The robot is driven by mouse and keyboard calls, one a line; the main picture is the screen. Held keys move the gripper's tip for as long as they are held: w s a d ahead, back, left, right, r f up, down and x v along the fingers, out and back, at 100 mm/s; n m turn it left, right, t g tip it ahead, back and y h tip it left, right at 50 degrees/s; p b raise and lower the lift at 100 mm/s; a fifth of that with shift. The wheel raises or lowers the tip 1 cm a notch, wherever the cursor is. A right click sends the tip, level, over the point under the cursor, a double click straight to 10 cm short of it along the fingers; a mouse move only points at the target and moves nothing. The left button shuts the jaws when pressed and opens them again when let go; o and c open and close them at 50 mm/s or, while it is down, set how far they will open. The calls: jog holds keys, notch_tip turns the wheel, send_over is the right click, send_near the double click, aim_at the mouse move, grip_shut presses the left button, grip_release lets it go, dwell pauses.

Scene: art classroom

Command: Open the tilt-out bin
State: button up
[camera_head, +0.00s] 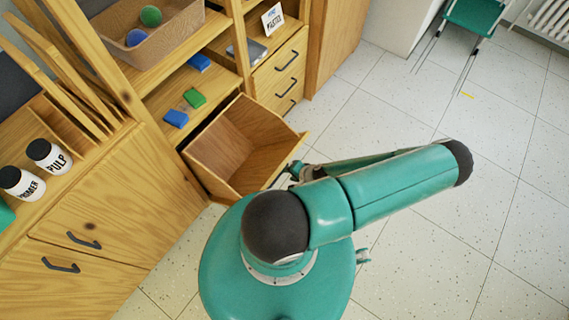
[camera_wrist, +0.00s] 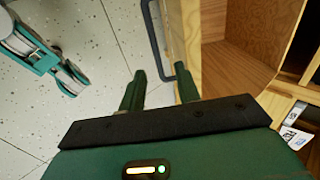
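The tilt-out bin (camera_head: 240,150) is a wooden box in the cabinet. It stands tilted out, with its empty inside showing from above. In the wrist view the bin (camera_wrist: 236,62) is at the upper right, and its dark bar handle (camera_wrist: 154,38) is on the front panel. My gripper (camera_wrist: 160,76) is open, with its two green fingers apart. The lower end of the handle shows near the fingertips, close to the right finger; I cannot tell whether they touch. In the head view my arm hides most of the gripper and the bin's front.
Shelves above the bin hold blue and green blocks (camera_head: 195,97) and a box of balls (camera_head: 150,38). Drawers (camera_head: 280,75) are beyond, and cabinet doors (camera_head: 95,225) are at the left. A green chair (camera_head: 474,16) stands far off. The tiled floor (camera_head: 450,240) at right is clear.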

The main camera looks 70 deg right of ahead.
jog(key=v, duration=0.7)
dwell(0.3)
